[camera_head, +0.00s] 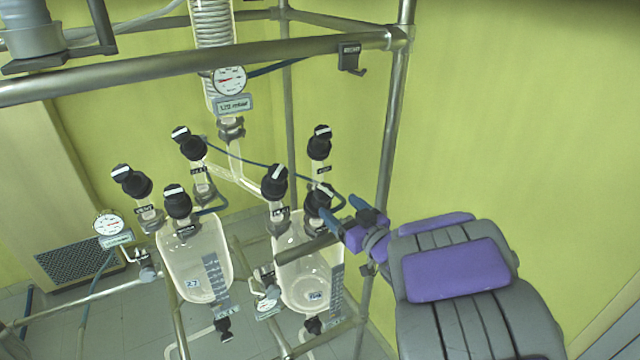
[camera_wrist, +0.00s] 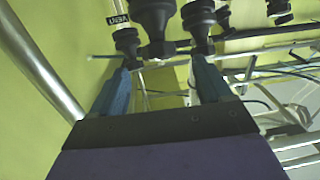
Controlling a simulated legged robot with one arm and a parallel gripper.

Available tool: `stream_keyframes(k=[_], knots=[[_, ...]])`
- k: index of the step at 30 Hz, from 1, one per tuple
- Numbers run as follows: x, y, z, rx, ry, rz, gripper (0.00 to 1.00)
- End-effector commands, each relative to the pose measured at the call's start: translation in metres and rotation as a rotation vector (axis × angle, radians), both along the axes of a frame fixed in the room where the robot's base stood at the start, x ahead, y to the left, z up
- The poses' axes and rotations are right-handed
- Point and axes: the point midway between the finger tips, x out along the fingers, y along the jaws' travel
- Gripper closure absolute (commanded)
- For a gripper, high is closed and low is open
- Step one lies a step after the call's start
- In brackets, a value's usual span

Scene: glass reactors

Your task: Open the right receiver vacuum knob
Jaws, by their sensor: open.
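The right glass receiver (camera_head: 305,272) hangs below the frame's top bar, with black knobs with white bars on its top. One knob (camera_head: 275,182) is at its left and another (camera_head: 319,200) at its right; a third knob (camera_head: 320,142) stands higher behind. I cannot read their labels in the head view, so I cannot tell which is the vacuum knob. My gripper (camera_head: 340,197) is open and empty, its blue fingertips close to the right-hand knob; contact is unclear.
The left receiver (camera_head: 195,262) with its own knobs stands beside the right one. A metal post (camera_head: 393,125) rises just behind my gripper. A thin blue hose (camera_head: 250,160) crosses above the receivers. The yellow wall area on the right is clear.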

Motion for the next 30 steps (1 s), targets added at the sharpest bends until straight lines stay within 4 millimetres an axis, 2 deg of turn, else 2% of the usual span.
stream_keyframes(k=[9, 15, 21, 29, 30], knots=[[0.047, 0.037, 0.001, 0.0, -0.004, 0.003, 0.22], [0.067, 0.052, 0.0, 0.0, -0.001, 0.001, 0.22], [0.074, 0.058, 0.001, 0.0, -0.002, 0.0, 0.22], [0.075, 0.058, 0.0, 0.0, -0.002, -0.001, 0.22], [0.075, 0.058, 0.0, 0.0, -0.002, -0.001, 0.25]])
